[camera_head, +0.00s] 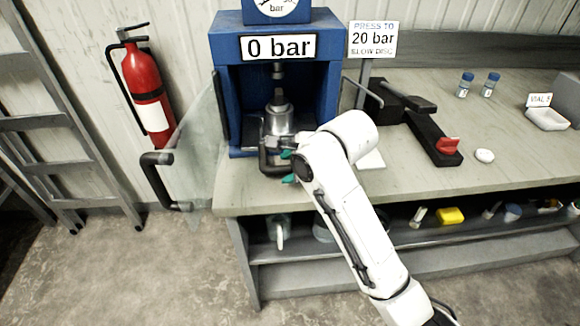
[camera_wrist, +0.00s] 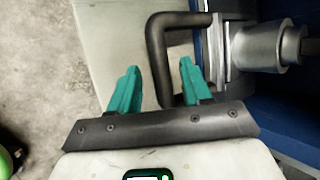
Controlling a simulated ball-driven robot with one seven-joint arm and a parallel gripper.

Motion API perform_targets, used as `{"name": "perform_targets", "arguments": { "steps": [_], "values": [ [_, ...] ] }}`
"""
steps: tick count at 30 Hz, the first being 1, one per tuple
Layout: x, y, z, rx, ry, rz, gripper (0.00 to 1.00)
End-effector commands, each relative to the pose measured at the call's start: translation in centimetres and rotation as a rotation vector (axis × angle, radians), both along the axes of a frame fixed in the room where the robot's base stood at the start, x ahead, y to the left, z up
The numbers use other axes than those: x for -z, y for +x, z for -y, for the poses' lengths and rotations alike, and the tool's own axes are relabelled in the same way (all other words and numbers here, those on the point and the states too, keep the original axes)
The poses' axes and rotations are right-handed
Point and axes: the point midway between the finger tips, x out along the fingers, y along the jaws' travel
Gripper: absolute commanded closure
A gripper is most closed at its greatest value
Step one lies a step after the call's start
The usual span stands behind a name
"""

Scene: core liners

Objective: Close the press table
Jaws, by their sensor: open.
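The blue press (camera_head: 226,60) stands on the bench with a "0 bar" sign. Its press table, at the front opening, carries a silver cylindrical die (camera_head: 279,119) that also shows in the wrist view (camera_wrist: 255,47). A black bent handle (camera_head: 265,160) sticks out at the front of the table. In the wrist view the handle (camera_wrist: 157,50) runs down between the teal fingers of my gripper (camera_wrist: 159,66). My gripper (camera_head: 288,167) is open around the handle bar, with gaps visible on both sides. My arm partly hides the table's right side.
A clear guard door (camera_head: 198,140) with a black handle (camera_head: 155,178) stands open left of the press. A fire extinguisher (camera_head: 146,88) hangs left.

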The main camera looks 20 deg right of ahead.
Motion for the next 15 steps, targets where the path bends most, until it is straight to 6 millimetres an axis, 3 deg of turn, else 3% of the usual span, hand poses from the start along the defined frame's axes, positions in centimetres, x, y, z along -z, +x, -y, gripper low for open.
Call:
{"name": "perform_targets", "arguments": {
  "steps": [10,15],
  "values": [
    [0.22,0.21,-0.05,0.0,0.001,0.001,0.53],
    [0.23,0.2,-0.05,0.0,0.001,0.001,0.69]
  ]
}}
